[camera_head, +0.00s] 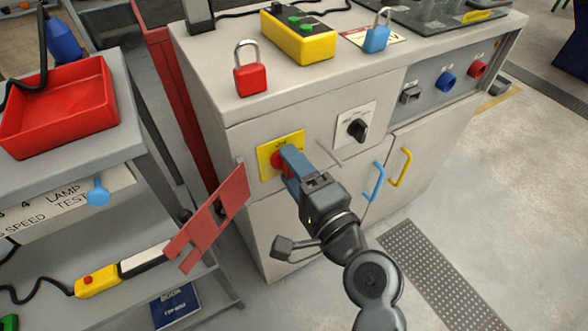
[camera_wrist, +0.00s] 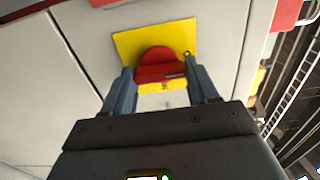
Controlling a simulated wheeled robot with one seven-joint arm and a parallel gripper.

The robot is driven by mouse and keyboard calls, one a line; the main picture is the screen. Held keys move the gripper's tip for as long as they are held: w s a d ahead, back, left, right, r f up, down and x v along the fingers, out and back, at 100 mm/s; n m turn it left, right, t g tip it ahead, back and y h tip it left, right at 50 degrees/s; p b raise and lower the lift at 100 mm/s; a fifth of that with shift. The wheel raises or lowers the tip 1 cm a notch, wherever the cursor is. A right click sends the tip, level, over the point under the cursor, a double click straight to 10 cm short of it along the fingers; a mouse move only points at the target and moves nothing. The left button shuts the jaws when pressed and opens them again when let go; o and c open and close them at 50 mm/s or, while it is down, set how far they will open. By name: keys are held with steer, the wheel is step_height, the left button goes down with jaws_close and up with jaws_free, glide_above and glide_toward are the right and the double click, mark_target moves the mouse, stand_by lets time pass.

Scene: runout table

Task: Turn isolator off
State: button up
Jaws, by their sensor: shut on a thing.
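The isolator is a red rotary handle on a yellow plate on the front of the grey cabinet. In the head view its yellow plate (camera_head: 266,162) shows left of my gripper (camera_head: 291,163), which covers part of the red handle (camera_head: 277,160). In the wrist view the red handle (camera_wrist: 160,65) sits between the two blue-grey fingers of my gripper (camera_wrist: 162,78), against the yellow plate (camera_wrist: 125,43). My gripper is shut on the handle. The plate's markings are too small to read.
A black rotary switch (camera_head: 357,129) is right of the isolator. A red padlock (camera_head: 250,70), a blue padlock (camera_head: 377,35) and a yellow button box (camera_head: 299,38) stand on the cabinet top. Blue (camera_head: 375,181) and yellow (camera_head: 402,166) door handles stick out nearby. A red slotted plate (camera_head: 215,215) is at left.

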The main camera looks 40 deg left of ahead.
steer(key=shift+f, duration=0.1)
steer(key=o, duration=1.1)
steer(key=shift+c, duration=0.2)
steer(key=shift+d, duration=0.1)
steer(key=v, duration=0.7)
steer(key=shift+s+d, duration=0.2)
steer(key=shift+d, duration=0.1)
